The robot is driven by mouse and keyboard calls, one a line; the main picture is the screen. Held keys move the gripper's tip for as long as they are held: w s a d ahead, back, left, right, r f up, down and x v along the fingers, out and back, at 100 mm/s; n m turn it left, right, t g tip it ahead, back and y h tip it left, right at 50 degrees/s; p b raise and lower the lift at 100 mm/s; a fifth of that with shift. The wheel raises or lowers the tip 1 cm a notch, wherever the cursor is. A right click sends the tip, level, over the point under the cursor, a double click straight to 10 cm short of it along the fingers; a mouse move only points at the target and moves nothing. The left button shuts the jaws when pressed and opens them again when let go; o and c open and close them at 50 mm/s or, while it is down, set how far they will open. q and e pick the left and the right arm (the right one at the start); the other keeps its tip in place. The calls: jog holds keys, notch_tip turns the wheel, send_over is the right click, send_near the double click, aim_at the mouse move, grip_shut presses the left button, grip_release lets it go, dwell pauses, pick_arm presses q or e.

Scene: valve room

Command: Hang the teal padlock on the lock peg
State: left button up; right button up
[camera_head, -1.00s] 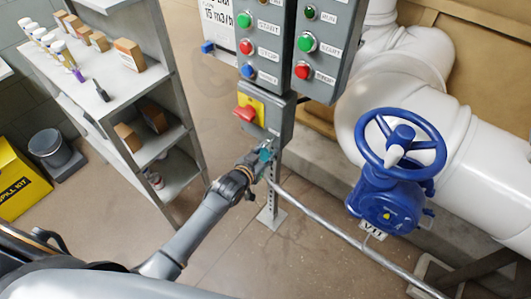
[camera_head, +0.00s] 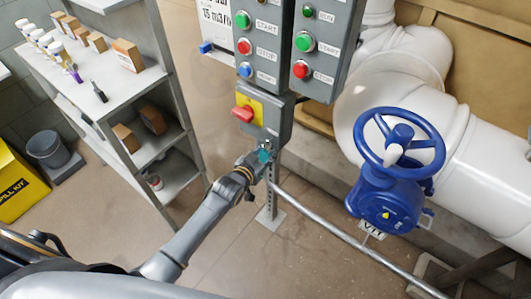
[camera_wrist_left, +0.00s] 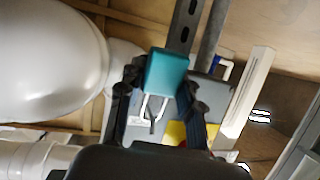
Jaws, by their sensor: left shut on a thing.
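The teal padlock (camera_head: 264,156) is held by my left gripper (camera_head: 260,158), just below the grey switch box with the red knob. In the left wrist view the padlock body (camera_wrist_left: 166,73) sits between the two dark fingers of the left gripper (camera_wrist_left: 164,92), with its pale shackle (camera_wrist_left: 143,108) pointing toward the box. A small metal part (camera_wrist_left: 156,122), perhaps the lock peg, shows close to the shackle. I cannot tell whether the shackle is around it or beside it. My right gripper is not in view.
The switch box (camera_head: 266,115) is on a metal post, below the button panels (camera_head: 265,50). A handrail (camera_head: 335,232) runs right from the post. A blue valve wheel (camera_head: 400,142) and white pipes are at right. A shelf (camera_head: 125,80) stands at left.

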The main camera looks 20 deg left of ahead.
pick_arm(q)
jog(key=o, duration=1.2)
jog(key=shift+s, duration=0.1)
jog(key=v, duration=1.2)
jog(key=s+a+f+g+y, duration=0.15)
jog(key=s+f, duration=0.35)
jog(key=f, duration=0.5)
jog(key=s+a+f+g, duration=0.1)
jog(key=s+f+g, duration=0.3)
jog(key=f, duration=0.6)
jog(key=s+a+f+g, duration=0.1)
jog(key=s+f, duration=0.5)
jog(key=f, duration=0.4)
jog(key=s+f+g, duration=0.2)
jog(key=s+f, duration=0.2)
jog(key=s, duration=0.4)
jog(key=s+f+g, duration=0.2)
jog(key=s+f, duration=0.2)
jog(key=s, duration=0.5)
jog(key=s+a+f+g+y, duration=0.1)
jog(key=s+f, duration=0.3)
jog(key=s, duration=0.4)
jog(key=shift+s+f+g, duration=0.3)
jog(key=shift+f+g, duration=0.1)
jog(key=shift+g, duration=0.15)
